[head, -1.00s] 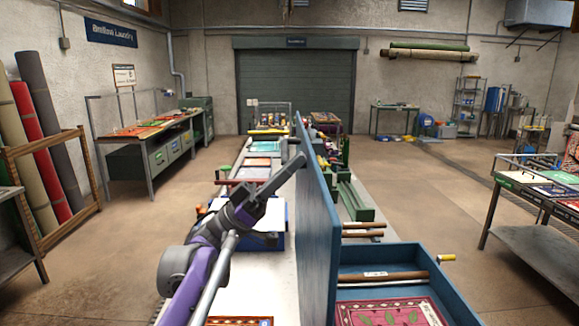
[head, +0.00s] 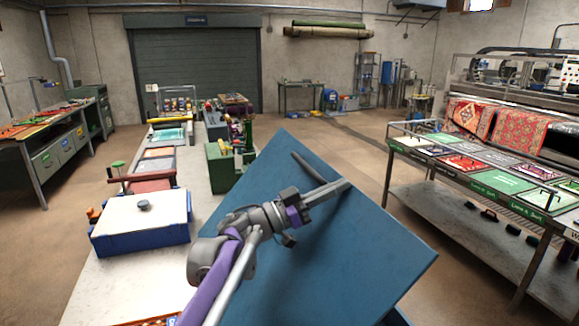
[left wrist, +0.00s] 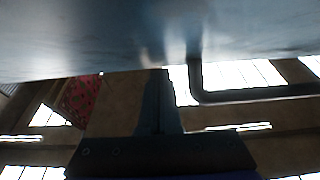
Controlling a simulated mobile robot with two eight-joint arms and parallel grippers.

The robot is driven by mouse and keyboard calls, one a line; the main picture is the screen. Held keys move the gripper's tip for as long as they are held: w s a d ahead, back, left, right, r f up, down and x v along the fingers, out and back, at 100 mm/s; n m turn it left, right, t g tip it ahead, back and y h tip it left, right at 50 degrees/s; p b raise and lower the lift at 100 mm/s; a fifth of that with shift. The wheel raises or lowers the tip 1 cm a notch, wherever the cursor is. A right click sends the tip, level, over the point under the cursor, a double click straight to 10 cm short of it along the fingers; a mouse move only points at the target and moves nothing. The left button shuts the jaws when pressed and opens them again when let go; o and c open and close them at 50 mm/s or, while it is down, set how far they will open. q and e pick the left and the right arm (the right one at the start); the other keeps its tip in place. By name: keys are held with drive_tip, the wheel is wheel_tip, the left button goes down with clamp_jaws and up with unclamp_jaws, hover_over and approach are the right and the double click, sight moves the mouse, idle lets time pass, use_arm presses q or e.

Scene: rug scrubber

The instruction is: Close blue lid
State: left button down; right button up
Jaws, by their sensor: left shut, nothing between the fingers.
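The blue lid (head: 330,255) is a large flat panel in the middle of the head view, tilted over to the right. It also fills the top of the left wrist view (left wrist: 80,40). A dark curved bar, apparently its handle (head: 308,169), sits near its far edge. My left gripper (head: 346,186) is shut and empty, its tip at or close to the lid's face near the far right edge; contact is unclear. Its fingers show in the left wrist view (left wrist: 160,105). The blue box under the lid is almost wholly hidden. My right gripper is not in view.
A white-topped blue box (head: 140,222) stands on the white table (head: 95,290), left of the lid. A green toolbox (head: 228,160) lies beyond it. A rack table with rug samples (head: 480,170) stands to the right. Open floor lies between.

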use_arm(q)
drive_tip(key=w+d+f+g+y+b, duration=0.1)
drive_tip(key=w+d+f+y+b, duration=0.15)
drive_tip(key=d+f, duration=0.6)
drive_tip(key=w+d+f+g+y+b, duration=0.1)
drive_tip(key=w+d+f+y, duration=0.15)
drive_tip(key=d+f, duration=0.6)
wheel_tip(320, 180, down, 20)
drive_tip(key=y+b, duration=0.3)
drive_tip(key=y, duration=0.1)
drive_tip(key=shift+d+f+g+y, duration=0.15)
drive_tip(key=shift+d+g+y, duration=0.15)
drive_tip(key=shift+d+g, duration=0.1)
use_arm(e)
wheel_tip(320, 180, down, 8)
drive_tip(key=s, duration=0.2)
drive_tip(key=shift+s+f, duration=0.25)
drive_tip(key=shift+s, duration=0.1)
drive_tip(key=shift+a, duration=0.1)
